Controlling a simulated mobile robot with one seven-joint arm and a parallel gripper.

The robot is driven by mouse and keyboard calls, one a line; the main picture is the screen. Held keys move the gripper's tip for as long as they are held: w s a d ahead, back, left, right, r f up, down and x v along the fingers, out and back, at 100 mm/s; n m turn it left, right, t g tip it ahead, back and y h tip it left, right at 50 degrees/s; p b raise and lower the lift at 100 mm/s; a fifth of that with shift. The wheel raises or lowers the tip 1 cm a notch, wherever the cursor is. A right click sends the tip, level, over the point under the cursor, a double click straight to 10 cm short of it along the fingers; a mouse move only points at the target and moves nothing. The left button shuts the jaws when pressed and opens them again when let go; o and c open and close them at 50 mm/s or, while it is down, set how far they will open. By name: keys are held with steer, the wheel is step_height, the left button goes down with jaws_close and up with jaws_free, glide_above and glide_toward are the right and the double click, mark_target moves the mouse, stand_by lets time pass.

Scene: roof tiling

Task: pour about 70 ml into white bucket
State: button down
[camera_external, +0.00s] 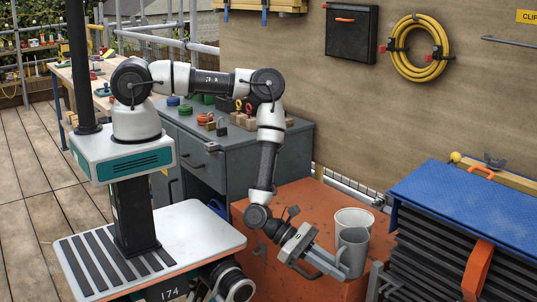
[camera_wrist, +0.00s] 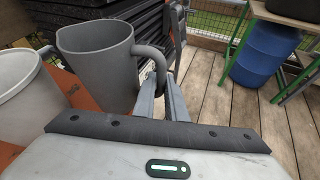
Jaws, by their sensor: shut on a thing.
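A grey jug (camera_external: 353,254) with a pouring lip and a side handle looks about upright in the external view. My gripper (camera_external: 338,268) is shut on the jug's handle, which shows between the fingers in the wrist view (camera_wrist: 157,62). The white bucket (camera_external: 352,218) stands on the orange surface just behind the jug in the external view, partly hidden by it. In the wrist view the white bucket (camera_wrist: 27,105) is at the left edge, left of the grey jug (camera_wrist: 98,65), with a small gap. The contents of both are hidden.
The orange worktop (camera_external: 302,198) holds the bucket. A stack of dark sheets under a blue cover (camera_external: 460,205) stands close at right. A grey cabinet (camera_external: 235,152) with padlocks and small items is behind left. A blue barrel (camera_wrist: 263,52) stands on the decking.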

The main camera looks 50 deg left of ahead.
steer(key=shift+r, duration=0.1)
steer(key=shift+w+a+r+n+g+h+b, duration=0.2)
steer(key=shift+w+r+n+h+b, duration=0.1)
steer(key=shift+r+n+b, duration=0.25)
steer(key=shift+w+a+r+n+g+h+b, duration=0.2)
steer(key=shift+a+r+n+h+b, duration=0.15)
steer(key=shift+r, duration=0.35)
steer(key=shift+w+a+r+n+g+h+b, duration=0.1)
steer(key=shift+w+r+n+h+b, duration=0.15)
steer(key=shift+r+n+b, duration=0.3)
step_height(320, 180, up, 8)
steer(key=n+h+b, duration=0.1)
steer(key=n+h, duration=0.1)
steer(key=n, duration=0.1)
glide_above(335, 248)
steer(key=w+a, duration=0.3)
steer(key=w, duration=0.1)
steer(key=shift+a+r+n+b, duration=0.1)
steer(key=shift+a+n+b, duration=0.2)
steer(key=shift+b, duration=0.35)
steer(key=shift+w+a+r+n+g+h+b, duration=0.15)
steer(key=shift+r+n+g+h+b, duration=0.15)
steer(key=shift+n+h+b, duration=0.65)
steer(key=shift+w+a+r+n+b, duration=0.15)
steer(key=shift+r+n+b, duration=0.15)
steer(key=shift+b, duration=0.7)
steer(key=shift+w+a+n+b, duration=0.15)
steer(key=shift+n+b, duration=0.15)
steer(key=shift+b, duration=0.3)
